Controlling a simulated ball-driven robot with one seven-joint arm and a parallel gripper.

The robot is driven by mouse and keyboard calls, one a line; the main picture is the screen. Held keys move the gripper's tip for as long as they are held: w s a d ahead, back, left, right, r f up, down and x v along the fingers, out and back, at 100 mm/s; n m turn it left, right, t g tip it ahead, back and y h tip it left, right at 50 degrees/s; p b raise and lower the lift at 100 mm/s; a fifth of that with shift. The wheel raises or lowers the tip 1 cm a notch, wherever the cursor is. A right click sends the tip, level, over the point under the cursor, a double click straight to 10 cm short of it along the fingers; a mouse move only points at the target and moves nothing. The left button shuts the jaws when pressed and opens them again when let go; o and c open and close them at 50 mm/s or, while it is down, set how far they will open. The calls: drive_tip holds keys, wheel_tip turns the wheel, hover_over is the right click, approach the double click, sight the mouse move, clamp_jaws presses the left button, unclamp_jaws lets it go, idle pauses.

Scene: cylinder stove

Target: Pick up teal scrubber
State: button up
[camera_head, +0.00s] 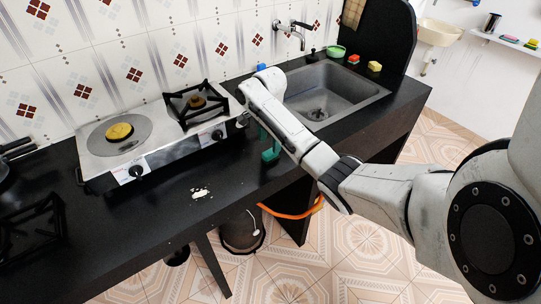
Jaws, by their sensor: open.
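The teal scrubber (271,154) is on the black counter near its front edge, right of the stove. It stands partly behind my arm, and its upper part is hidden. My arm reaches in from the right over the counter. My gripper (243,119) is at the arm's far end, mostly hidden by my own wrist; only a small part seems to show by the stove's right end. It is open, close to the scrubber in the picture. I cannot tell the exact gap or whether they touch.
The stove (170,135) has a yellow item (119,131) on its left burner. A sink (322,93) with a tap (293,32) lies right of my wrist.

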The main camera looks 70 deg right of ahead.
sight(270, 151)
drive_tip(key=shift+s+f, duration=0.1)
drive_tip(key=shift+f, duration=2.65)
drive_tip(key=c, duration=1.1)
drive_tip(key=shift+r, duration=0.1)
drive_tip(key=shift+r, duration=0.45)
drive_tip(key=s+r+p, duration=0.8)
drive_tip(key=s+r, duration=0.4)
drive_tip(key=s, duration=0.2)
drive_tip(key=shift+a, duration=0.15)
